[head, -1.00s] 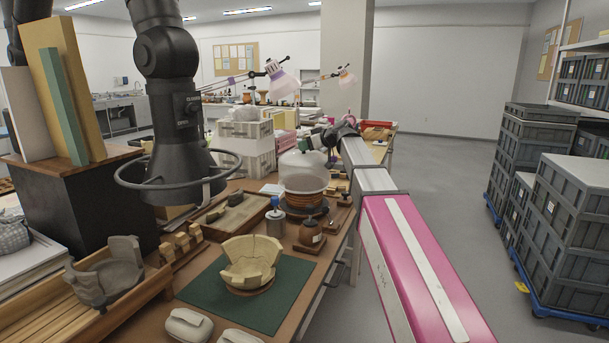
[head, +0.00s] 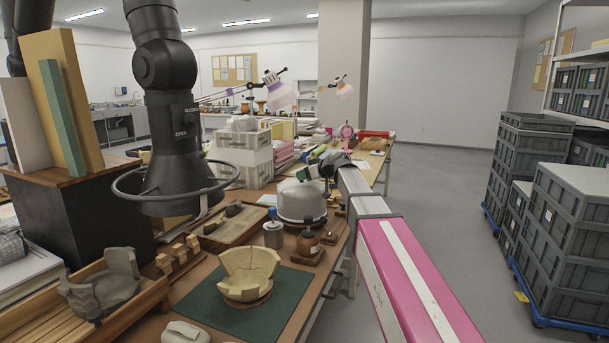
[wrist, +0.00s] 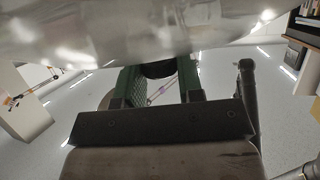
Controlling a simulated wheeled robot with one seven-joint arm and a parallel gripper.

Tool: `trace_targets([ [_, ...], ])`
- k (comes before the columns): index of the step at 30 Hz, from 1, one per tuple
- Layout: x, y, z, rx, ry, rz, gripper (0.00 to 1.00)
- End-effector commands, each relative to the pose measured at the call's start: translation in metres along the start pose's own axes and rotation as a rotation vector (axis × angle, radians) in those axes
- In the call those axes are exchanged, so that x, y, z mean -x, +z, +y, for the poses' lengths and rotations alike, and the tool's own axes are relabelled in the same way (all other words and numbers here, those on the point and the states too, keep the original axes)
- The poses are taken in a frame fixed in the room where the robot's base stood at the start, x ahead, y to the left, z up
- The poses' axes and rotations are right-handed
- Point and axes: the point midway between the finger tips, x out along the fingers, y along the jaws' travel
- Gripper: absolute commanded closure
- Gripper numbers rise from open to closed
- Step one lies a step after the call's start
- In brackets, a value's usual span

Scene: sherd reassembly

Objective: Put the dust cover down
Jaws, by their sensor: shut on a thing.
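The dust cover (head: 302,203) is a pale, rounded dome in the middle of the bench in the head view. It stands upright, low at the bench's right side, and the terracotta pot is hidden behind or under it. I cannot tell whether its rim touches the surface below. My gripper (head: 308,172) is at its top, at the end of the arm from the right. In the wrist view, my green-padded gripper (wrist: 158,78) is shut on the cover's dark knob, and the cover's shiny wall (wrist: 120,30) fills the top.
A wooden tray (head: 215,243) lies left. A pieced bowl (head: 248,275) sits on a green mat (head: 280,313). Grey crates (head: 565,235) stand right, beyond open floor.

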Motion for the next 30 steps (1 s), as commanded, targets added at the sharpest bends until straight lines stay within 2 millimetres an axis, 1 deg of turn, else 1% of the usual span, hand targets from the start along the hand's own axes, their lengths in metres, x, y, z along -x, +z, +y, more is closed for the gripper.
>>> trace_targets([
  [12, -0.003, 0.008, 0.000, 0.000, 0.000, 0.001, 1.00],
  [13, -0.003, 0.008, 0.000, 0.000, 0.000, 0.000, 0.59],
  [15, -0.003, 0.008, 0.000, 0.000, 0.000, 0.000, 0.40],
  [23, -0.003, 0.008, 0.000, 0.000, 0.000, 0.000, 0.40],
  [26, -0.002, 0.004, 0.000, 0.000, 0.000, 0.000, 0.40],
  [29, 0.002, -0.004, 0.000, 0.000, 0.000, 0.001, 0.40],
  [30, 0.009, -0.004, -0.001, -0.001, 0.001, 0.000, 0.40],
])
